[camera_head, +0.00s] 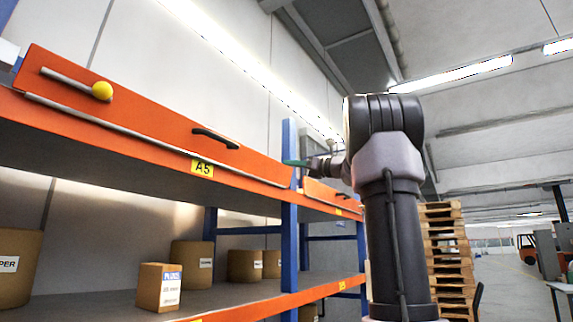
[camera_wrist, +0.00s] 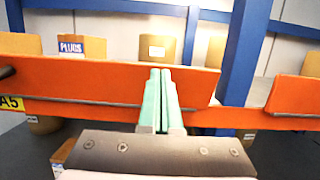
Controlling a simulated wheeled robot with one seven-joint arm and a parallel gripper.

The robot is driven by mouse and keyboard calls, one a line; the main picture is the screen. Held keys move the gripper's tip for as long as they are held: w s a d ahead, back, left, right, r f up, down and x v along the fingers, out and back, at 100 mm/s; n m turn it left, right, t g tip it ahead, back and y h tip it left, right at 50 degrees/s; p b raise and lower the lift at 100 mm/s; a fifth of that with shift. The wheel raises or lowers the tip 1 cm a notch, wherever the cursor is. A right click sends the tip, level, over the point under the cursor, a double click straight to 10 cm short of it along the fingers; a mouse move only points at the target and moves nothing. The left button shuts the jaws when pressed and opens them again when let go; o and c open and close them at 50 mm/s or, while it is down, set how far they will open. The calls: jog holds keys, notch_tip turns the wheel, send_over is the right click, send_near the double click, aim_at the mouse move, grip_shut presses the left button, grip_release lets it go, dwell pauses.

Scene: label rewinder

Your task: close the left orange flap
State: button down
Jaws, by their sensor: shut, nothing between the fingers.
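The left orange flap (camera_head: 150,115) is a long panel standing up along the shelf edge above the A5 label, with a black handle (camera_head: 215,138) near its right end. In the wrist view the flap (camera_wrist: 110,82) runs across the picture, its right end near the blue post. My gripper (camera_head: 290,163) is at the flap's right end, beside the blue post. Its green fingers (camera_wrist: 160,85) are together with nothing between them and overlap the flap's face in the wrist view. I cannot tell whether they touch it.
A blue post (camera_head: 290,220) stands just right of the flap. A second orange flap (camera_head: 325,195) lies beyond it. Cardboard boxes (camera_head: 160,287) stand on the lower shelf. Stacked pallets (camera_head: 445,250) are at right.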

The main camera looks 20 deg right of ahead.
jog(key=shift+x, duration=1.05)
jog(key=shift+w+a+r+g+h, duration=0.45)
jog(key=shift+w+a+r, duration=0.2)
jog(key=shift+w, duration=0.2)
